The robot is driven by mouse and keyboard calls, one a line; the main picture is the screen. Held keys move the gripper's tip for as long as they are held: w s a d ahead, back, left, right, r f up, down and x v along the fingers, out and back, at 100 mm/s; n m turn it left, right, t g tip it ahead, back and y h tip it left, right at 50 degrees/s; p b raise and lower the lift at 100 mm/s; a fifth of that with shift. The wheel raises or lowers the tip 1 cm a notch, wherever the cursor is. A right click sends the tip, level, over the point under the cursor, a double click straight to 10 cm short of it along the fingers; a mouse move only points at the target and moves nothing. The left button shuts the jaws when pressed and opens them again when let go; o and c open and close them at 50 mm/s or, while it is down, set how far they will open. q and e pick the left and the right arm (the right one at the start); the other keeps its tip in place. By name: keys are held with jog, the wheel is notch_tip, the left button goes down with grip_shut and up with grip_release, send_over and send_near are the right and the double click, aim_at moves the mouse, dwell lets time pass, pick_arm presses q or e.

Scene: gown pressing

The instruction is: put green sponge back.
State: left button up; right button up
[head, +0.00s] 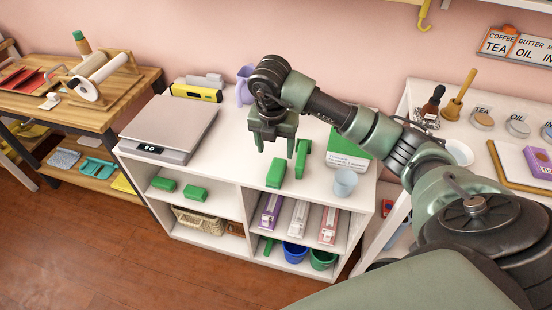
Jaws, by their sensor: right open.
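Two green sponge-like blocks are on the white shelf top: one (276,174) lies near the front edge, and another (302,159) stands taller just behind and to its right. Two similar green blocks, one on the left (164,184) and one on the right (195,192), lie in the upper left compartment below. I cannot tell which one is the task's sponge. My right gripper (275,152) points down, open and empty, above the shelf top, just behind the front block. My left gripper is not in view.
The white shelf unit (235,165) carries a scale (170,126) at left. A clear cup (345,183) and a green-and-white box (349,150) stand right of the blocks. A purple pitcher (244,85) is behind. Bare top lies between scale and gripper.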

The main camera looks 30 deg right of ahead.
jog(key=shift+s+a+r, duration=0.15)
jog(key=shift+r, duration=1.15)
